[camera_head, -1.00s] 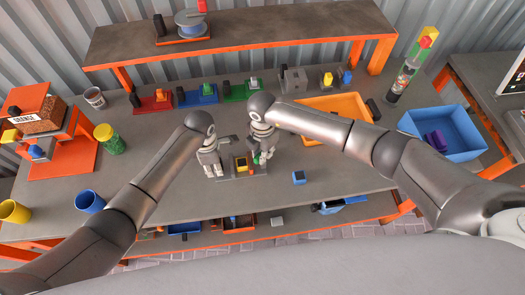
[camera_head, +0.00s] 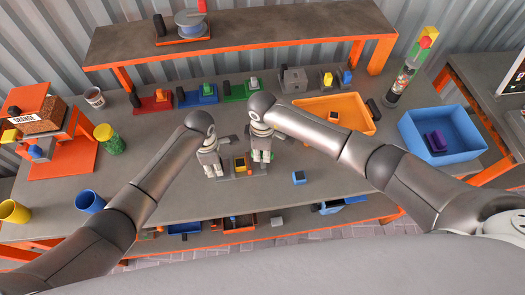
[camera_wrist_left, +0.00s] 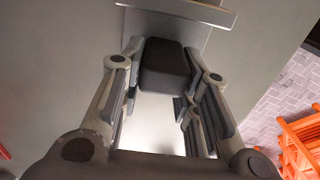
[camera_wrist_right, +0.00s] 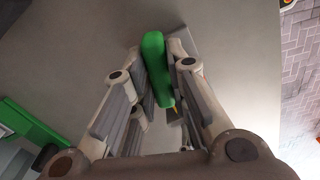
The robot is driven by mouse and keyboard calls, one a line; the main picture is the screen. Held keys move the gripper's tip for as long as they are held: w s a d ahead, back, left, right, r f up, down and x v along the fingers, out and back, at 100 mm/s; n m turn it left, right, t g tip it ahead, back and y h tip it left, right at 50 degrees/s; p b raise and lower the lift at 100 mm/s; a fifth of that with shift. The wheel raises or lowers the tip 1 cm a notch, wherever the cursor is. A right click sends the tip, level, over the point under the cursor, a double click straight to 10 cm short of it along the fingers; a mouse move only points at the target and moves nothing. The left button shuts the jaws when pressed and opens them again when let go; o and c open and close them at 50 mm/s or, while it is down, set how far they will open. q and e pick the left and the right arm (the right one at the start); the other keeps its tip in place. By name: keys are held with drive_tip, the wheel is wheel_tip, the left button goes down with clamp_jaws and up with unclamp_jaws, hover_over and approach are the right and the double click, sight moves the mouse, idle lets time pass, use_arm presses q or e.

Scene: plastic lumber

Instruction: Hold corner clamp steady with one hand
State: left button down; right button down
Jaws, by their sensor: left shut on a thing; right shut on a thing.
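The corner clamp (camera_head: 241,166) is a small grey fixture with an orange-yellow piece on the table, between my two grippers. My left gripper (camera_head: 214,174) points down at its left side. In the left wrist view, that gripper (camera_wrist_left: 165,95) is shut on a black block (camera_wrist_left: 168,65). My right gripper (camera_head: 261,157) points down at the clamp's right side. In the right wrist view, that gripper (camera_wrist_right: 158,105) is shut on a green handle (camera_wrist_right: 154,62). The fingers hide parts of both held pieces, and their joins to the clamp cannot be made out.
A small blue block (camera_head: 298,178) lies right of the clamp. Red (camera_head: 152,103), blue (camera_head: 197,95) and green (camera_head: 240,91) fixtures line the back. An orange tray (camera_head: 361,106) and a blue bin (camera_head: 441,143) stand right. The front table strip is clear.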

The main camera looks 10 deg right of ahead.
use_arm(q)
drive_tip(key=shift+s, duration=0.1)
use_arm(e)
drive_tip(key=shift+m, duration=1.1)
drive_tip(key=c, duration=1.4)
unclamp_jaws()
drive_tip(key=shift+r, duration=0.1)
wheel_tip(320, 180, up, 12)
drive_tip(key=shift+f, duration=0.1)
